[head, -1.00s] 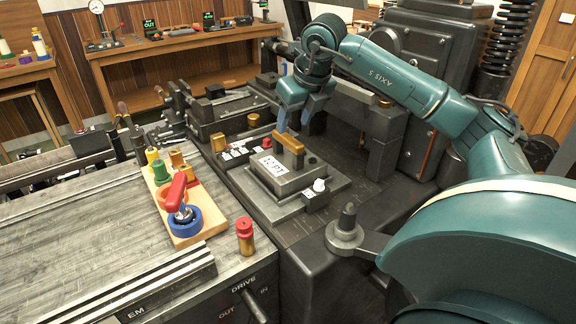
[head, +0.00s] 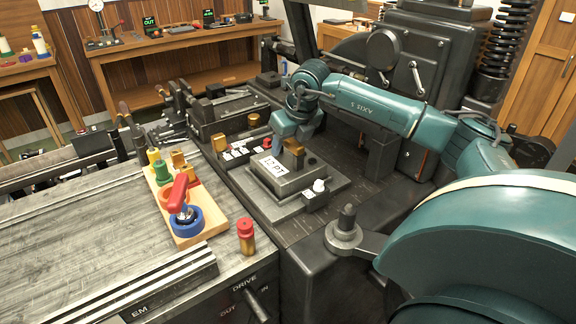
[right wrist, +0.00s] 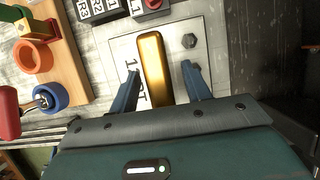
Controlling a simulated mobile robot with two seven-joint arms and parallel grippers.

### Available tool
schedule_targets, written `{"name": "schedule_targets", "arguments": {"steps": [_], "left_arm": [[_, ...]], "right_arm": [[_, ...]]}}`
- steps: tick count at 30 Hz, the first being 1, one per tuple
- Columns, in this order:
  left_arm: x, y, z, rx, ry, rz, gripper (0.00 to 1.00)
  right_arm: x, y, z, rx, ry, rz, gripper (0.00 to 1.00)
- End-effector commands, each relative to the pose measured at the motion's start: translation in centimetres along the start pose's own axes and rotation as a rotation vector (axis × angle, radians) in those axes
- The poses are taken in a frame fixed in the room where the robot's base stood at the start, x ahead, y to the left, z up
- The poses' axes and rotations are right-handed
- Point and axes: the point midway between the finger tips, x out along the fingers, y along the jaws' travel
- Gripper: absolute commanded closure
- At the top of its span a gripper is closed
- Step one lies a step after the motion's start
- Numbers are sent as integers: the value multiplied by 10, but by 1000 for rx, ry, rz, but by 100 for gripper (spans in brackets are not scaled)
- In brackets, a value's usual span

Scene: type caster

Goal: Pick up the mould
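The mould is a grey block (head: 272,167) marked 12 PT, with a brass bar handle (head: 293,150) on top. It sits on a stepped dark base in the middle of the head view. In the right wrist view its pale labelled top (right wrist: 196,42) lies below the brass bar (right wrist: 152,60). My right gripper (head: 293,137) is just above the handle. In the right wrist view its two blue fingers are apart, one on each side of the bar, with gaps showing; I cannot tell their exact height. My left gripper is not in view.
A wooden rack (head: 193,236) with coloured rings and a red-topped brass cylinder (head: 245,237) stand left. The grey bench top is largely clear.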

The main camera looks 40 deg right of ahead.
Motion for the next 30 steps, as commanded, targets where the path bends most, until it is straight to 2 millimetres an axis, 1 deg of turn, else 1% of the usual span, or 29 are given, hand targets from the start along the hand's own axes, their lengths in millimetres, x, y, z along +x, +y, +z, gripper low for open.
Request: {"name": "schedule_targets", "arguments": {"steps": [1,2,17,30], "left_arm": [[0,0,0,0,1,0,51],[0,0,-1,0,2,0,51],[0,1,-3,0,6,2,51],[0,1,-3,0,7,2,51]], "right_arm": [[0,0,0,0,0,0,57],[0,0,0,0,0,0,59],[-1,0,0,0,0,0,100],[-1,0,0,0,-1,0,100]]}}
